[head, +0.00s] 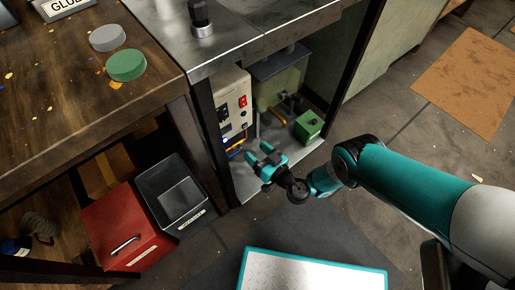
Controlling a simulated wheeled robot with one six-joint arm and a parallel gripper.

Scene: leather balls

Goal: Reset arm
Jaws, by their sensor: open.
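My gripper (262,160) is open and empty, at the end of my teal and black arm, which reaches in from the right. It is in front of the opening under the metal bench, near a cream control box (235,107) with a red switch. The fingers appear apart from the box, though their exact distance from it cannot be told. No leather balls can be made out in the view.
The metal bench (265,35) has dark legs beside the arm. A green box (309,125) stands on its lower shelf. A red box (125,225) and a black bin (175,192) stand at left. A wooden table (60,90) holds a green disc (126,65).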

